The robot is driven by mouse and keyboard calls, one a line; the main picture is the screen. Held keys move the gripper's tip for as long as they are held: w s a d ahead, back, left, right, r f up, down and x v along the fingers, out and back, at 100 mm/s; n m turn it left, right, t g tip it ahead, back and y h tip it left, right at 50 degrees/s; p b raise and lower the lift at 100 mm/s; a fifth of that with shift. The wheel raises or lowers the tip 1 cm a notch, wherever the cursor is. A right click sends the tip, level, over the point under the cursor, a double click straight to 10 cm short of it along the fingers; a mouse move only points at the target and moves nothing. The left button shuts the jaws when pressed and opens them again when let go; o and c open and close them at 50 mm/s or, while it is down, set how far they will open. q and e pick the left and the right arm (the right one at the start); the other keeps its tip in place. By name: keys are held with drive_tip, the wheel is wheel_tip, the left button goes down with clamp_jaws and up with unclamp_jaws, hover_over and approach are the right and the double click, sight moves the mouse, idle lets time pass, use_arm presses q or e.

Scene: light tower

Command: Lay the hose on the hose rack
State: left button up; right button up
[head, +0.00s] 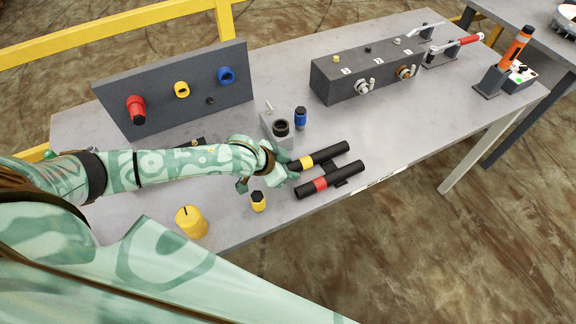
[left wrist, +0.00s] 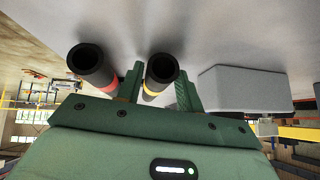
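A black hose with a yellow band (head: 328,153) lies at the front of the grey table, above or on the low black hose rack (head: 341,183); I cannot tell whether it touches. A second black hose with a red band (head: 335,178) lies beside it. My left gripper (head: 284,166) is at the near end of the yellow-banded hose. In the left wrist view my left fingers (left wrist: 160,92) stand close on both sides of that hose (left wrist: 163,68), shut on it. The red-banded hose (left wrist: 92,65) is outside the fingers. My right gripper is not in view.
A grey block with a black socket (head: 277,128) and a blue plug (head: 300,118) stand just behind the hoses. A yellow-black plug (head: 258,201) and a yellow cylinder (head: 191,222) stand in front. An upright panel (head: 181,90) and a valve box (head: 366,69) are farther back.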

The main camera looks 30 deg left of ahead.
use_arm(q)
drive_tip(key=shift+o, duration=1.2)
drive_tip(key=shift+s+a+r, duration=0.1)
drive_tip(key=shift+s+r, duration=0.05)
drive_tip(key=shift+r, duration=0.1)
drive_tip(key=p+v, duration=0.4)
drive_tip(key=v, duration=1.1)
drive_tip(key=shift+r+p, duration=0.35)
drive_tip(key=shift+p, duration=0.05)
drive_tip(key=shift+s+f, duration=0.1)
drive_tip(key=shift+s, duration=0.1)
